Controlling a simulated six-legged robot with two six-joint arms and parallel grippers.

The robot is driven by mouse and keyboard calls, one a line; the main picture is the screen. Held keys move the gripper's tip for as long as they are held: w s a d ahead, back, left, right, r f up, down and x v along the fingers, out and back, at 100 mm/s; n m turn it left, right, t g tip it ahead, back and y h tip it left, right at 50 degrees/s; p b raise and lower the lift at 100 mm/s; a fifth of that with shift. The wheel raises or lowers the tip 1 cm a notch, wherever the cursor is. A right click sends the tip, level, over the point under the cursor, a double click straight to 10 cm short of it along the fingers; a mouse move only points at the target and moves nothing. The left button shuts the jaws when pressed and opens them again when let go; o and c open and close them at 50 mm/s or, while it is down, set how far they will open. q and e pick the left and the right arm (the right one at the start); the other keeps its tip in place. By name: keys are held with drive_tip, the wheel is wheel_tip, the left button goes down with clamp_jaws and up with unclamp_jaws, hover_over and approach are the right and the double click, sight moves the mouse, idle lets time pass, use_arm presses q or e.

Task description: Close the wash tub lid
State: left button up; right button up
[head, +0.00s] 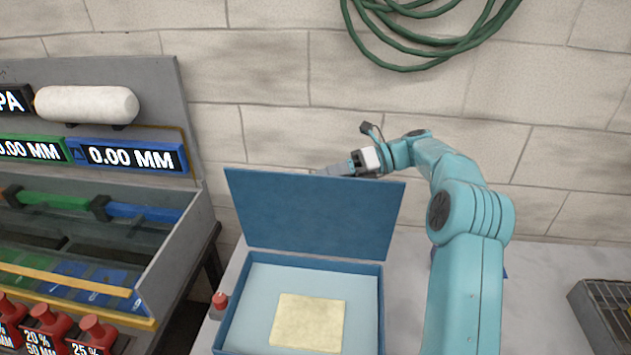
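The blue wash tub (382,309) stands on the pale bench at the lower middle, with its lid (315,218) raised upright at the tub's back edge. A pale yellow block (308,323) is in the light blue tub interior. My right gripper (335,170) is at the lid's top edge, right of its middle, its fingers pointing left. It appears behind the lid; whether it touches is unclear. The fingers are small and partly hidden, so their opening cannot be made out. My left gripper is out of view.
A red knob on a grey base (220,301) sits left of the tub. A metal grid tray (605,310) is at far right. A green hose (420,40) hangs on the wall.

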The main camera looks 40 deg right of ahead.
sight(315, 180)
drive_tip(key=shift+x, duration=1.2)
drive_tip(key=shift+w+a+f, duration=0.2)
drive_tip(key=shift+w+a, duration=0.15)
drive_tip(key=shift+w, duration=0.25)
drive_tip(key=shift+c, duration=0.9)
drive_tip(key=shift+s, duration=0.2)
clamp_jaws()
drive_tip(key=shift+s, duration=0.1)
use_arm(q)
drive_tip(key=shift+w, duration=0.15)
